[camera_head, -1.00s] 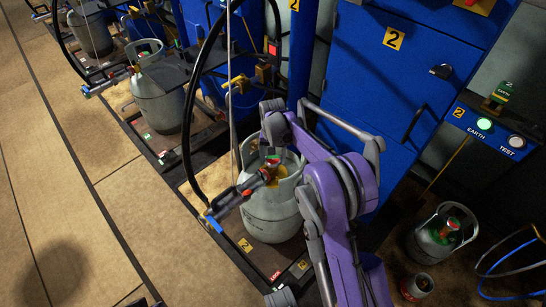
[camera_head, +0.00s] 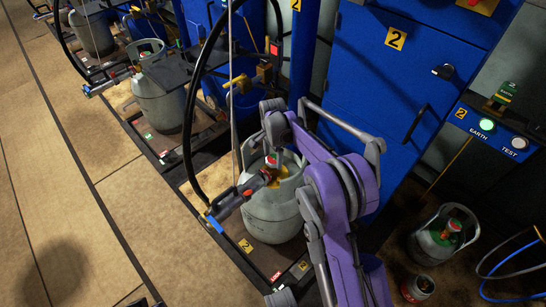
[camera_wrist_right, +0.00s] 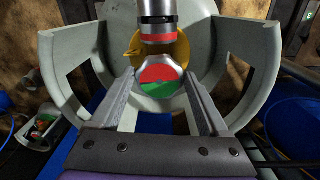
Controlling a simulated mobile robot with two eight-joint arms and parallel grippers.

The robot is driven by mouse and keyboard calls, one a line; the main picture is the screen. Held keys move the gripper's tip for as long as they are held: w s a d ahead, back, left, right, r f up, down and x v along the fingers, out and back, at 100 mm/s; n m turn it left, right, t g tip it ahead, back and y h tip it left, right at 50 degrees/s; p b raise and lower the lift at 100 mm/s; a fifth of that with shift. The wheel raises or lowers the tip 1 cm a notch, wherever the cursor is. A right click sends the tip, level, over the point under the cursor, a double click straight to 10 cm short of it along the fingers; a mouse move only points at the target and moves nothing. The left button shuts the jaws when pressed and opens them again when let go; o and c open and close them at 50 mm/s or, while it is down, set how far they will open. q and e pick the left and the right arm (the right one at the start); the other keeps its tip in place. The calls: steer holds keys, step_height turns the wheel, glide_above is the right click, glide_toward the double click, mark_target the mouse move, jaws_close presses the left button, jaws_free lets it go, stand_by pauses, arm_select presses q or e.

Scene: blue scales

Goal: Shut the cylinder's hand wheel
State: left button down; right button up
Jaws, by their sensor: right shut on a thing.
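The grey-green gas cylinder (camera_head: 272,212) stands upright on the scale, with its collar around the valve. Its hand wheel (camera_wrist_right: 158,82), with a red and a green half on its face, shows in the wrist view. My right gripper (camera_head: 272,152) reaches down into the collar from above. It is shut on the hand wheel, with one finger on each side. The yellow valve part (camera_wrist_right: 178,50) shows behind the wheel. A filling head with a blue-ended handle (camera_head: 228,206) is attached at the valve. My left gripper is out of view.
A black hose (camera_head: 188,120) arches beside the cylinder. A blue cabinet (camera_head: 375,90) stands behind my right arm. Another cylinder (camera_head: 440,238) and a small can (camera_head: 418,287) stand at the lower right. More cylinders on scales (camera_head: 160,98) are at the upper left. The floor at left is clear.

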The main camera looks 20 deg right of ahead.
mark_target(273, 160)
steer(key=shift+m, duration=0.4)
steer(key=o, duration=1.2)
steer(key=shift+o, duration=0.2)
step_height(273, 160, up, 11)
steer(key=p, duration=0.2)
steer(key=shift+f, duration=0.1)
